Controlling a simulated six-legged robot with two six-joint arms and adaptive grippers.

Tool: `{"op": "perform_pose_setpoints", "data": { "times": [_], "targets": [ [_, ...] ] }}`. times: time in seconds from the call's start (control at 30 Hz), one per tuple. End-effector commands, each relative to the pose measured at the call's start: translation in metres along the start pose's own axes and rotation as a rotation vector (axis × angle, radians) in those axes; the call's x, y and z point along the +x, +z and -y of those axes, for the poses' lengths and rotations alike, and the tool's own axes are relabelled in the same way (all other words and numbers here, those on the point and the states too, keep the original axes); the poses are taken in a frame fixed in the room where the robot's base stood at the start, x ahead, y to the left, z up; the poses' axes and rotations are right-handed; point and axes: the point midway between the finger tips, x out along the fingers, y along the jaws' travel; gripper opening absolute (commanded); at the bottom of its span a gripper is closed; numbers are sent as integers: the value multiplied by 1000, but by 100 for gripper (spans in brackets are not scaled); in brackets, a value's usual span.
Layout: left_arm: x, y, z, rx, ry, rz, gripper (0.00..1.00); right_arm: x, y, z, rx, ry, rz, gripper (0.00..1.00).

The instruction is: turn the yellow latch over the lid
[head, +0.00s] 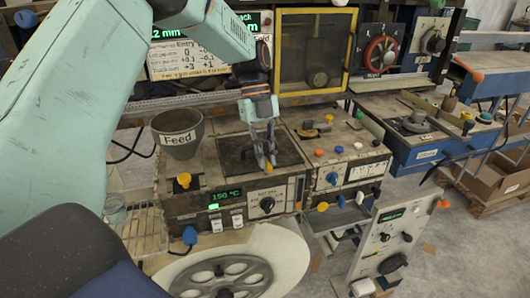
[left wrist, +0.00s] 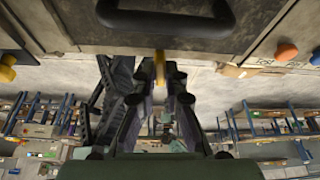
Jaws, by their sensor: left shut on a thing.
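My left gripper (head: 267,163) reaches down over the laminating machine's top, at the front edge of the dark square lid (head: 234,148). Its fingers (left wrist: 160,82) are shut on the small yellow latch (left wrist: 160,64), which shows between the fingertips in the left wrist view. The lid's black handle (left wrist: 165,24) is just beyond the fingertips there. In the head view the fingers hide most of the latch, so I cannot tell its turn angle. My right gripper is not in view.
A Feed funnel (head: 178,133) and a yellow knob (head: 184,180) are left of the lid. A panel with coloured knobs (head: 338,150) is to its right. A yellow-framed window (head: 316,50) stands behind. A reel (head: 222,275) lies in front, below.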

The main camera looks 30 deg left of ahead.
Motion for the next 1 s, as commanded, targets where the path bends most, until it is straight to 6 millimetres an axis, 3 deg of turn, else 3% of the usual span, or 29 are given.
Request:
{"op": "perform_pose_setpoints", "data": {
  "times": [0.3,0.83,0.87,1.0],
  "targets": [
    [-5,1,3,105,36,9,0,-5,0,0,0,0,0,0],
    [-5,1,4,125,42,11,0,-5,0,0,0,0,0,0],
    [-5,1,4,125,41,11,12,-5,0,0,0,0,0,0],
    [-4,1,3,124,43,9,24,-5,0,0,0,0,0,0]
  ]
}}
